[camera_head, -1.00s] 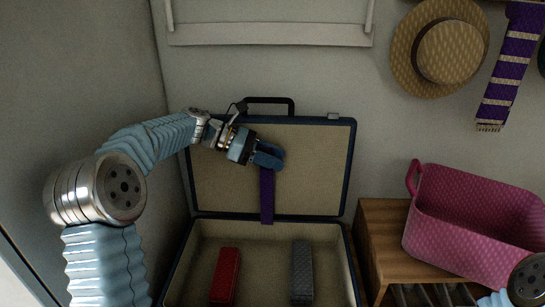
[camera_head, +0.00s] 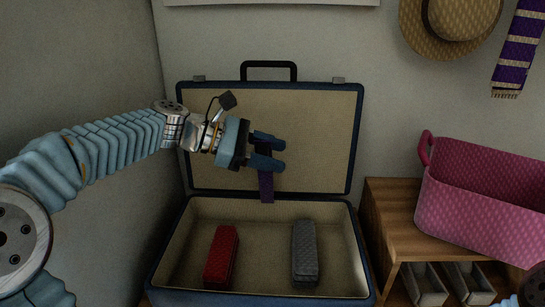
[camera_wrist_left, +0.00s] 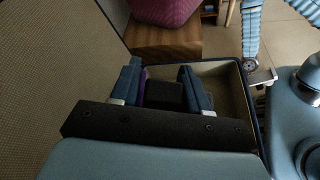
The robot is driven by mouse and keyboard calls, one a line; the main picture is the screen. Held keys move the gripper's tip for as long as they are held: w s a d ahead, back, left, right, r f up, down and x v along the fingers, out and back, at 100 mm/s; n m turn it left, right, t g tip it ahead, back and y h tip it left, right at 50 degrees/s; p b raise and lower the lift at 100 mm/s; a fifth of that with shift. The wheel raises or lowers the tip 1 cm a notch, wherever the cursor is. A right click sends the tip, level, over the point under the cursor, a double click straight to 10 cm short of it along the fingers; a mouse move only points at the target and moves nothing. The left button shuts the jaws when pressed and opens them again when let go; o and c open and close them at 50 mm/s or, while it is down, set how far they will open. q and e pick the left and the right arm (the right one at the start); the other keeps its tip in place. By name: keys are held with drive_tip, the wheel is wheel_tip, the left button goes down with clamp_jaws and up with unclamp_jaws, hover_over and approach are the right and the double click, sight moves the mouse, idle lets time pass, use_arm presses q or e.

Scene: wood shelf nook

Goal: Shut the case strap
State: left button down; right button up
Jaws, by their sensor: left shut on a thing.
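An open dark blue case has its beige lid (camera_head: 315,130) upright against the wall and its lower part (camera_head: 265,207) flat. The purple strap (camera_head: 266,187) hangs in front of the lid down to the hinge side. My left gripper (camera_head: 268,152) is shut on the strap, in front of the lid's lower middle. In the left wrist view a sliver of the purple strap (camera_wrist_left: 141,90) shows beside one finger of my left gripper (camera_wrist_left: 165,90); most of it is hidden there. My right gripper is not in view.
A pink basket (camera_head: 480,205) stands on a wooden shelf (camera_head: 395,212) at the right. A straw hat (camera_head: 450,25) and a striped scarf (camera_head: 518,50) hang on the wall.

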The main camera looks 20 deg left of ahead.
use_arm(q)
drive_tip(key=shift+m+t, duration=0.5)
drive_tip(key=shift+m, duration=0.4)
drive_tip(key=s+f+b, duration=0.2)
drive_tip(key=b, duration=0.1)
drive_tip(key=s+d+b, duration=0.1)
drive_tip(key=s, duration=0.1)
drive_tip(key=shift+s+d+f, duration=0.1)
drive_tip(key=shift+f, duration=0.3)
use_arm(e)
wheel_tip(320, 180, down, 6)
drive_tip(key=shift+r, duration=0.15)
use_arm(q)
drive_tip(key=c, duration=0.7)
unclamp_jaws()
drive_tip(key=shift+r, duration=0.1)
drive_tip(key=v, duration=0.7)
drive_tip(key=shift+s+a+p, duration=0.1)
drive_tip(key=shift+a+p, duration=0.15)
drive_tip(key=shift+p, duration=0.1)
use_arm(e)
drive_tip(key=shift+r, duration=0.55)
